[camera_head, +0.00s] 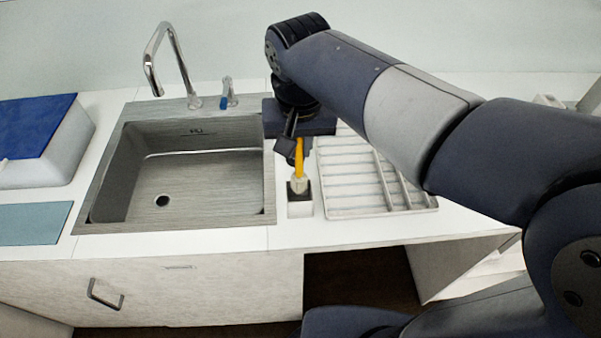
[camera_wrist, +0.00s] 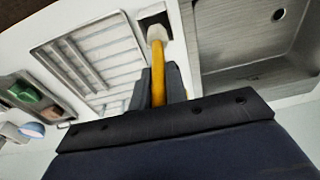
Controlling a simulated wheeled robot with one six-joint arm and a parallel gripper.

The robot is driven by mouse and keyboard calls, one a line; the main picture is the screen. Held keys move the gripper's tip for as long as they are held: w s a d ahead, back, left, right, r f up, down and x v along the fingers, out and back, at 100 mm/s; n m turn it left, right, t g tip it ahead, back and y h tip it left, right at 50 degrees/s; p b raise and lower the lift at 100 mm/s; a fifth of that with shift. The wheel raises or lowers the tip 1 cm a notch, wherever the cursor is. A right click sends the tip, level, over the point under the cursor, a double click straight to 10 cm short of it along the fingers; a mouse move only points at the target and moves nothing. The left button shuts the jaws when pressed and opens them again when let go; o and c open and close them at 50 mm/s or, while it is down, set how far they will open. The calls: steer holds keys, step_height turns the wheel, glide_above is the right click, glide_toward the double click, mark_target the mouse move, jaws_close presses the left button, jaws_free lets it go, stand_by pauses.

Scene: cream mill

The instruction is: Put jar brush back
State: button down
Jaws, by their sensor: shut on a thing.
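The jar brush has a yellow handle (camera_head: 299,158) and a pale head (camera_head: 299,185) pointing down. My gripper (camera_head: 297,148) is shut on the yellow handle. The brush is upright, with its head at the dark opening of a small white holder (camera_head: 300,207) between the sink and the drying rack. In the wrist view the yellow handle (camera_wrist: 158,75) runs between my fingers to the pale head, which overlaps the dark opening of the holder (camera_wrist: 152,17). I cannot tell how far the head is inside the holder.
A steel sink (camera_head: 180,222) with a tall tap (camera_head: 172,55) lies to the left. A white slatted rack (camera_head: 345,190) stands close on the right. A blue-lidded white box (camera_head: 70,155) and a teal mat (camera_head: 35,222) are at far left. The counter's front edge is near.

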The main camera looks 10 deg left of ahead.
mark_target(299, 169)
steer(key=shift+f, duration=3.3)
steer(key=c, duration=1.4)
jaws_free()
steer(key=r, duration=0.4)
steer(key=s+r, duration=0.1)
steer(key=r, duration=0.7)
steer(key=shift+s+d, duration=0.2)
steer(key=shift+s, duration=0.15)
